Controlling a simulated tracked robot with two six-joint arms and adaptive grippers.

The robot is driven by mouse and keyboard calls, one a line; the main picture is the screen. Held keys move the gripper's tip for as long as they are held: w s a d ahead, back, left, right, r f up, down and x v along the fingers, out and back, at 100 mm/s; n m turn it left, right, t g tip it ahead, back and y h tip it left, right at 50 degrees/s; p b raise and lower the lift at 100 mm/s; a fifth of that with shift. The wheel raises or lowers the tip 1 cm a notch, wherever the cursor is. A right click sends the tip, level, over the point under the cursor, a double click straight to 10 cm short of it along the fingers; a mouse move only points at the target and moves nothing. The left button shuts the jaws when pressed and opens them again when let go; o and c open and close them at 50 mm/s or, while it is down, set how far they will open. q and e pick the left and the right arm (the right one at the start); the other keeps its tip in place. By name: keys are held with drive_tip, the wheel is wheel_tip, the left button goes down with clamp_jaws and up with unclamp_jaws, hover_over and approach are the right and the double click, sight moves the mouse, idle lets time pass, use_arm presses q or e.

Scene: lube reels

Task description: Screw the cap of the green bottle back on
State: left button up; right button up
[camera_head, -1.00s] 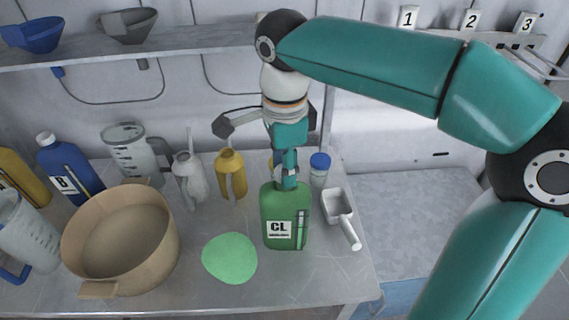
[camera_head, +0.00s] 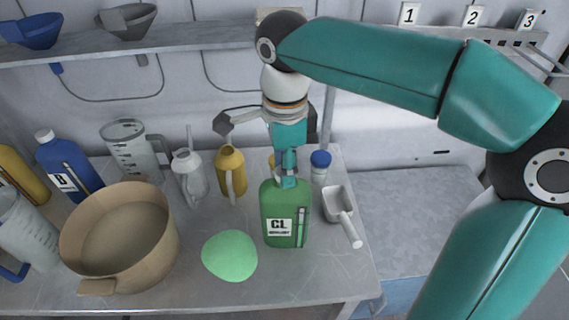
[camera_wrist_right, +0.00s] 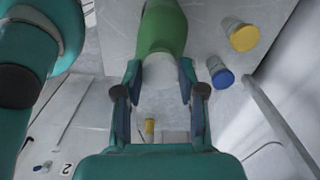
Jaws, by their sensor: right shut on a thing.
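The green bottle (camera_head: 286,212), labelled CL, stands upright on the bench right of centre. My right gripper (camera_head: 288,172) comes down from above at the bottle's neck, shut on the pale cap. In the right wrist view the green bottle (camera_wrist_right: 162,28) is at the top, and the cap (camera_wrist_right: 158,66) lies between the two fingers of my right gripper (camera_wrist_right: 158,72), in line with the neck. The fingers hide the joint, so I cannot tell how far the cap is threaded. My left gripper is not in view.
A white scoop (camera_head: 341,212) lies close right of the bottle, and a blue-capped container (camera_head: 320,166) stands behind it. A flat green patch (camera_head: 229,256) is at front left. A tan tub (camera_head: 120,238), yellow can (camera_head: 231,172) and clear jug (camera_head: 133,150) stand further left.

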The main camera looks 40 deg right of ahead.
drive_tip(key=m, duration=0.4)
drive_tip(key=m, duration=0.3)
drive_tip(key=shift+f+m, duration=0.15)
drive_tip(key=shift+m, duration=0.65)
drive_tip(key=shift+m+b, duration=0.3)
drive_tip(key=shift+m, duration=0.1)
drive_tip(key=o, duration=1.1)
drive_tip(key=shift+o, duration=0.2)
drive_tip(key=shift+r, duration=0.25)
